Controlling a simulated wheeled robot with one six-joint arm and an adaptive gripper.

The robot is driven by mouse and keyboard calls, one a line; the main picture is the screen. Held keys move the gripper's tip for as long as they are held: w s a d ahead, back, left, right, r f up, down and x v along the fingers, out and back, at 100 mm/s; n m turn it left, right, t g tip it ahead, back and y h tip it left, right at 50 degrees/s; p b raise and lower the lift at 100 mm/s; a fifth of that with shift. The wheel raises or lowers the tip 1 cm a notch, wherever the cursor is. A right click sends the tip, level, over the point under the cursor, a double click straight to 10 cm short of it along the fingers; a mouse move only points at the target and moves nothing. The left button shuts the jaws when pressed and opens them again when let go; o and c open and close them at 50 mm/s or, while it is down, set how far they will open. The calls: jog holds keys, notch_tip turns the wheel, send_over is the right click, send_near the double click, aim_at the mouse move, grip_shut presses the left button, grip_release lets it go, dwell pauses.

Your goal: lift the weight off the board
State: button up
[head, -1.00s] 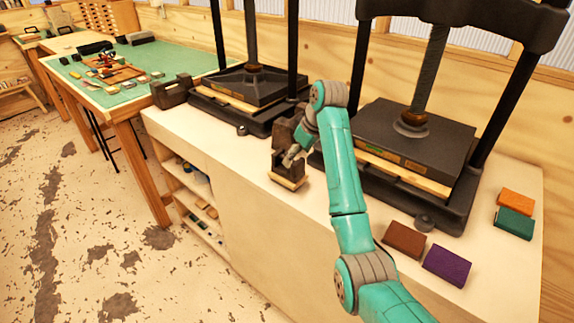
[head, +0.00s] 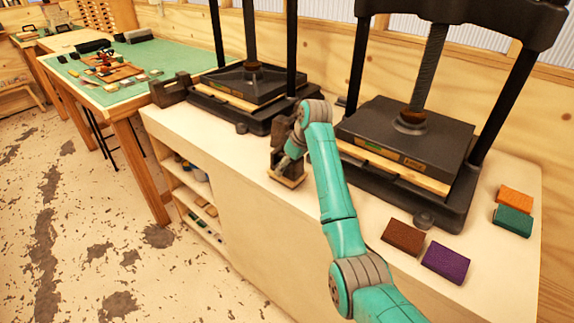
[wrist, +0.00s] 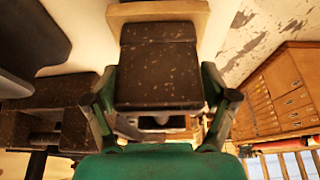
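The weight is a dark brown, speckled block (wrist: 158,75) that stands on a small pale wooden board (head: 287,182) on the bench top, left of the right press. It fills the middle of the wrist view, and the board's edge (wrist: 160,12) shows beyond it. In the head view my arm partly hides the weight (head: 281,150). My gripper (wrist: 160,85) has one green finger on each side of the weight, very close to its sides. I cannot tell whether both fingers touch it. I see no gap between weight and board.
A black screw press (head: 405,145) stands right of the weight and another (head: 250,88) behind it. A similar dark block (head: 172,90) sits at the bench's left end. Brown (head: 403,236), purple (head: 447,262), orange (head: 515,198) and green (head: 513,220) blocks lie at the right.

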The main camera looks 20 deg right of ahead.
grip_shut()
jog(key=shift+r, duration=0.15)
